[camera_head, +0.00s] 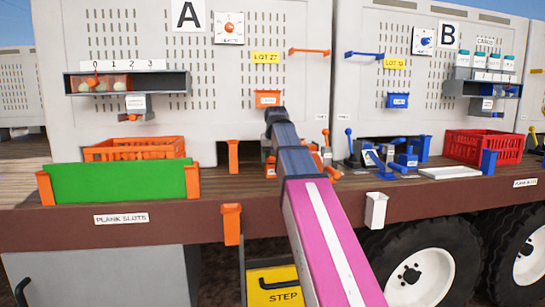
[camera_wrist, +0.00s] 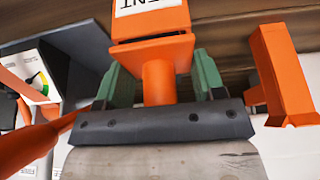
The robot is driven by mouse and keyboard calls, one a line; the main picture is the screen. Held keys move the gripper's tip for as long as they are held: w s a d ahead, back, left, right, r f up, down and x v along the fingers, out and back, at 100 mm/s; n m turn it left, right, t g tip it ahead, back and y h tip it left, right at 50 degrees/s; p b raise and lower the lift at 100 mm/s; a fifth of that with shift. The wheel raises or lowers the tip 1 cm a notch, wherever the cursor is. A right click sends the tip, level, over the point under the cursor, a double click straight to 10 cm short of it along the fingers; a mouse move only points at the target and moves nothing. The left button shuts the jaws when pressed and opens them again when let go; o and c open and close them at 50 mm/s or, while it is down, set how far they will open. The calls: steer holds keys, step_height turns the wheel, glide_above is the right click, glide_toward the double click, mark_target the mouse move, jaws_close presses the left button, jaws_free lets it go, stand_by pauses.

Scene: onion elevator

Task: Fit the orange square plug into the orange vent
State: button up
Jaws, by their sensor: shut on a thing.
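My gripper (camera_wrist: 158,85) points down over the wood deck in the wrist view. Its two green fingers are shut on the orange stem of the plug (camera_wrist: 158,84), whose wider square part (camera_wrist: 153,55) lies farther from the palm. Just past it is the orange vent (camera_wrist: 125,30), with a white label turned upside down. A thin dark line separates plug and vent; I cannot tell whether the plug is inside. In the head view the vent (camera_head: 270,172) shows on the deck beside my arm, which hides the gripper and plug.
An orange post (camera_wrist: 285,75) stands right of the gripper in the wrist view. An orange handle (camera_wrist: 35,140) and a dial panel (camera_wrist: 38,78) are at left. In the head view, orange and blue levers and blocks (camera_head: 405,160) crowd the deck right of my arm.

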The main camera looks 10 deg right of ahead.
steer(key=o, duration=1)
steer(key=shift+r, duration=0.1)
